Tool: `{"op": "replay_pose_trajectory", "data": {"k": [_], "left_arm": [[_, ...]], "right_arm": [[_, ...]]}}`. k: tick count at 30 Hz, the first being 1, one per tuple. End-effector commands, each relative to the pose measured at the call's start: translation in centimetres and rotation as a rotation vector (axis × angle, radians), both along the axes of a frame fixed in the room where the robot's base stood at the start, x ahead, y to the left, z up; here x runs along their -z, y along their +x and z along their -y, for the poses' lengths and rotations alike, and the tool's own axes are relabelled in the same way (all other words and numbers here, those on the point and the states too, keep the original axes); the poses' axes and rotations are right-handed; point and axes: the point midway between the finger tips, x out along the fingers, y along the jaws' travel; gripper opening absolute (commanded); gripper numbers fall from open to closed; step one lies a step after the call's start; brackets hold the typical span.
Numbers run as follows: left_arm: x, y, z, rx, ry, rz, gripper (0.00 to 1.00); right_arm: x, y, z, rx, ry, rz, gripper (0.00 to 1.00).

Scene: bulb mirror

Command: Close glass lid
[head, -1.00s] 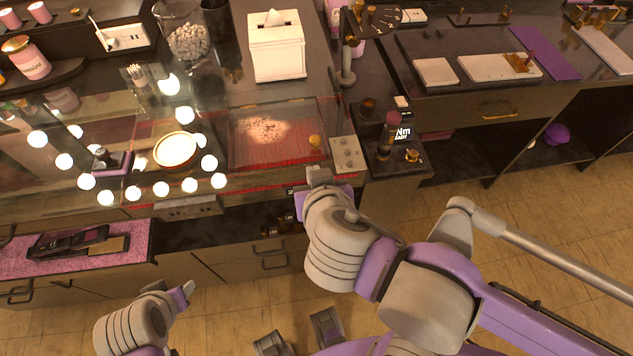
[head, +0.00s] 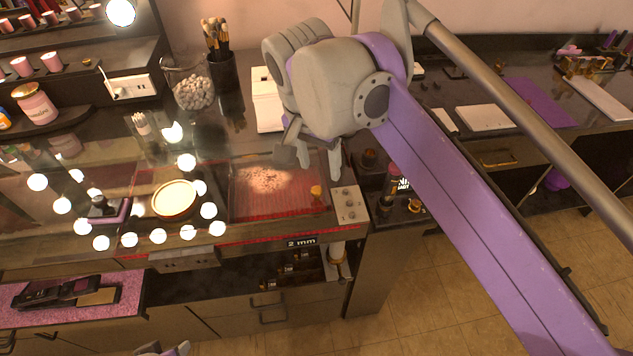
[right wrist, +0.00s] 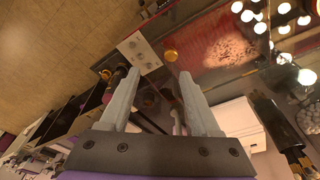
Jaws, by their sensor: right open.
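A shallow compartment with a red-lit rim (head: 262,205) is set in the counter, with pale powdery stuff inside. A clear glass surface seems to cover it; I cannot tell the lid's exact position. My left gripper (head: 178,349) barely shows at the bottom edge.
A white panel with dials (head: 349,204) adjoins the compartment on the right. A white tissue box (head: 267,112) stands behind, partly hidden by my right arm. A jar of pebbles (head: 193,90) is at the back.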

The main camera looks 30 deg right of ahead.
Motion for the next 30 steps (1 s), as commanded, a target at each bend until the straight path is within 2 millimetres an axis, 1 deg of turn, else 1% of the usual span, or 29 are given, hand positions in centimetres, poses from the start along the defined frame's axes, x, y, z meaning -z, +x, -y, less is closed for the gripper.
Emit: {"op": "replay_pose_trajectory", "data": {"k": [1, 4, 8, 11, 14, 24, 27, 30], "left_arm": [[-0.2, 0.0, 0.0, 0.000, 0.000, 0.001, 0.50], [-0.3, 0.0, 0.0, 0.000, 0.000, 0.001, 0.50], [-0.3, 0.1, 0.0, 0.000, 0.000, 0.001, 0.50], [-0.2, 0.0, 0.0, 0.000, 0.000, 0.001, 0.50], [0.0, 0.0, 0.0, 0.000, 0.000, 0.000, 0.50], [0.8, -0.1, 0.0, 0.000, 0.000, -0.003, 0.50], [0.9, -0.2, 0.0, 0.000, 0.000, -0.003, 0.50], [1.0, -0.2, 0.0, 0.000, 0.000, -0.004, 0.50]], "right_arm": [[-0.2, 1.1, 0.6, 0.041, 0.040, -0.027, 0.63], [-0.4, 2.5, 0.9, 0.090, 0.114, -0.066, 0.63], [-0.4, 3.3, 1.2, 0.116, 0.163, -0.089, 0.63], [0.2, 3.5, 1.2, 0.121, 0.173, -0.093, 0.63], [1.5, 3.4, 1.1, 0.120, 0.172, -0.093, 0.63], [7.8, 3.4, 1.1, 0.119, 0.171, -0.092, 0.63], [9.1, 3.4, 1.1, 0.119, 0.170, -0.091, 0.63], [9.9, 3.4, 1.1, 0.119, 0.170, -0.091, 0.63]]}}
